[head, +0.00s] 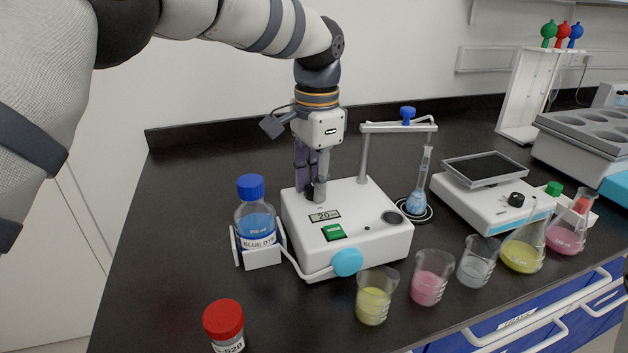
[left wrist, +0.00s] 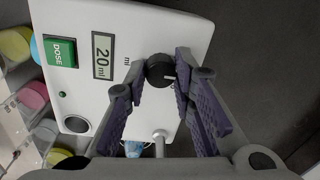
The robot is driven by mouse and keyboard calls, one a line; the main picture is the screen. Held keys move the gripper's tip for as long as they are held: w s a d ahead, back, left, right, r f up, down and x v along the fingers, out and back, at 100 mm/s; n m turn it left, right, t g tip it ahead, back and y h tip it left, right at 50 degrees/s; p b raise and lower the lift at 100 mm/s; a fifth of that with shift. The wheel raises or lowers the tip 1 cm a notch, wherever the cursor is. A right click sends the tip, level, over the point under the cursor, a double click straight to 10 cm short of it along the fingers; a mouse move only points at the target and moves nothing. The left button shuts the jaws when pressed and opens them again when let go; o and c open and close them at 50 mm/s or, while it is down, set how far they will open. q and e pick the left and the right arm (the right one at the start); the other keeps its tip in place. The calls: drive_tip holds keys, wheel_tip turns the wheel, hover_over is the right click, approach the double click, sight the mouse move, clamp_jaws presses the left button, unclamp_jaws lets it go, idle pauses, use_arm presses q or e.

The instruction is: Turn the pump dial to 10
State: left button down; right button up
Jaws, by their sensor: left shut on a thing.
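The white pump (head: 375,233) stands on the dark bench, and its display (head: 324,215) reads 20 ml. A green DOSE button (head: 333,232) sits beside the display. The black dial (left wrist: 160,70) with a white mark is on the pump's top, beside the display (left wrist: 104,56). My left gripper (head: 316,195) points down at the dial and is shut on it, with one purple-padded finger on each side. In the head view the fingers mostly hide the dial. My right gripper is in neither view.
A blue-capped bottle (head: 255,222) sits in a holder left of the pump. A red-capped jar (head: 224,325) is in front. Several beakers, such as the yellow one (head: 374,298), line the front edge. A stand arm (head: 398,127) with a flask (head: 418,190) is close on the right.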

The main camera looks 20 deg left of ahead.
use_arm(q)
drive_tip(key=c, duration=1.3)
unclamp_jaws()
drive_tip(key=shift+c, duration=0.2)
wheel_tip(320, 180, up, 12)
drive_tip(key=shift+s+d, duration=0.25)
drive_tip(key=shift+f, duration=0.1)
